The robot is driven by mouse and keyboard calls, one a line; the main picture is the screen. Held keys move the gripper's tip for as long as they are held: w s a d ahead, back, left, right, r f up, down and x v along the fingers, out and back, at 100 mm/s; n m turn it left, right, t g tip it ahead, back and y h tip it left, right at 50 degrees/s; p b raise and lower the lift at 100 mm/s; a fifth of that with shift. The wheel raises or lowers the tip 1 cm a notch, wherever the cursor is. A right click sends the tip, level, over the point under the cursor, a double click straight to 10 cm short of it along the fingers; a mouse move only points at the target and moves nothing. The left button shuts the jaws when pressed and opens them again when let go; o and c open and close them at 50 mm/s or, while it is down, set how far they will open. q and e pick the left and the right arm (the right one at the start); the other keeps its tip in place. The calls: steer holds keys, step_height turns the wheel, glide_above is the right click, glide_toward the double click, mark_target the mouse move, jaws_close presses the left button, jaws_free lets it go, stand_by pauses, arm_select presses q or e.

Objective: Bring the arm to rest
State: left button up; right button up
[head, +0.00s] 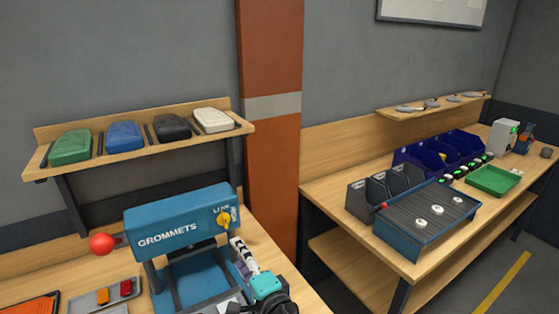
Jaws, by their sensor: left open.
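My left gripper (248,262) is low in the middle of the head view, beside the right side of the blue press marked GROMMETS (165,228). Its pale, dark-banded part points up and left towards the press. Teal and black parts of my arm show below it and run out at the bottom edge. The gripper is open, and I see nothing held in it. My right gripper is not in view.
A red ball (102,243) stands out left of the press. A grey tray (73,303) lies below it. A shelf (150,142) with several coloured pouches hangs above. Right, another bench (325,190) bears a slat conveyor (400,245), bins (405,160) and a green tray (480,188).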

arm_select(q)
steer(key=s+a+f+n+g+h, duration=0.1)
steer(key=s+a+f, duration=0.1)
steer(key=a, duration=0.1)
steer(key=s+a+f+n+g+h, duration=0.1)
steer(key=s+a+f+g, duration=0.1)
steer(key=a+f, duration=0.1)
steer(key=s+a+f+n+g+h, duration=0.1)
steer(key=s+a+f+n+g, duration=0.1)
steer(key=shift+a+f, duration=0.4)
steer(key=s+f+n+h, duration=0.1)
steer(key=s+f+n+g+h, duration=0.1)
steer(key=s, duration=0.1)
steer(key=s+f+n+g+h, duration=0.1)
steer(key=s, duration=0.1)
steer(key=shift+s+a+f, duration=0.15)
steer(key=shift+s+f, duration=0.05)
steer(key=shift+f, duration=0.05)
steer(key=s+d+n+h, duration=0.1)
steer(key=s+n+h, duration=0.1)
steer(key=s+d+f+n+h, duration=0.1)
steer(key=s, duration=0.1)
steer(key=shift+d, duration=0.3)
steer(key=shift+s+d+r+n+h, duration=0.1)
steer(key=shift+s+d+n+h, duration=0.05)
steer(key=shift+d+n+h, duration=0.2)
